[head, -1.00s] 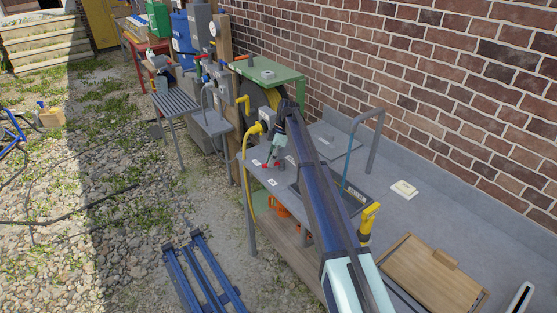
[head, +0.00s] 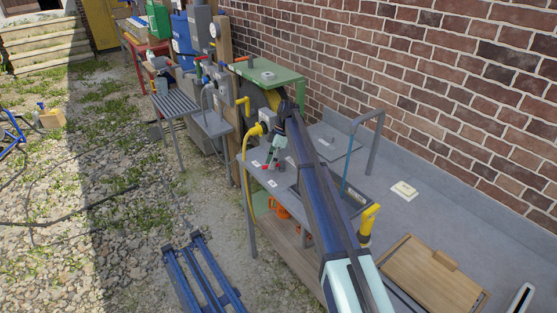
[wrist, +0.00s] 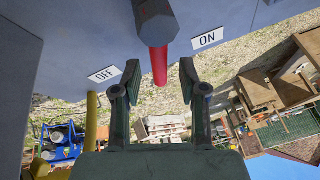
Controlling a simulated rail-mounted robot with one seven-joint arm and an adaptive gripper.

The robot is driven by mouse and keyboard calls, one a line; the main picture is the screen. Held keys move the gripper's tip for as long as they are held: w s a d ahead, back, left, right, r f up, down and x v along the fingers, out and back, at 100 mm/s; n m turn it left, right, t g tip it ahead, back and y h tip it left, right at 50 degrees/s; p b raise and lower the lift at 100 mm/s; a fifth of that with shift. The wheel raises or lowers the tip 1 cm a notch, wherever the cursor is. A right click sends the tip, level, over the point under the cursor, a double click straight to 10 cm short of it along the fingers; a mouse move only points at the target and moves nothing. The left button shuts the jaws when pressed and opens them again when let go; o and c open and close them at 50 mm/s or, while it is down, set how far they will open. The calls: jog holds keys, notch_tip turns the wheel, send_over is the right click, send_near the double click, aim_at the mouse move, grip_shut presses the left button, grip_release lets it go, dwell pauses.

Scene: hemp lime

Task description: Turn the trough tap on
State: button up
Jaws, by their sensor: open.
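A red lever (wrist: 159,66) sticks out of a dark grey hexagonal hub (wrist: 156,22) in the wrist view. It stands between a white OFF label (wrist: 104,74) on the left and a white ON label (wrist: 208,39) on the right. My gripper (wrist: 160,68) is open. Its two dark fingers stand on either side of the lever's free end, with a visible gap on each side. In the head view my gripper (head: 269,163) is small, low over the far end of the grey bench, beside a red part (head: 265,167). My arm hides some of the bench there.
The grey bench (head: 415,222) runs along a brick wall (head: 440,70). A curved grey spout (head: 368,118), a yellow-topped post (head: 369,214) and a wooden board (head: 432,275) stand or lie on it. A yellow hose (head: 249,180) hangs at its far end. Gravel ground lies left.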

jog(key=shift+r, duration=0.1)
jog(key=p+v, duration=0.2)
jog(key=v, duration=0.7)
jog(key=shift+p, duration=0.4)
dwell(0.4)
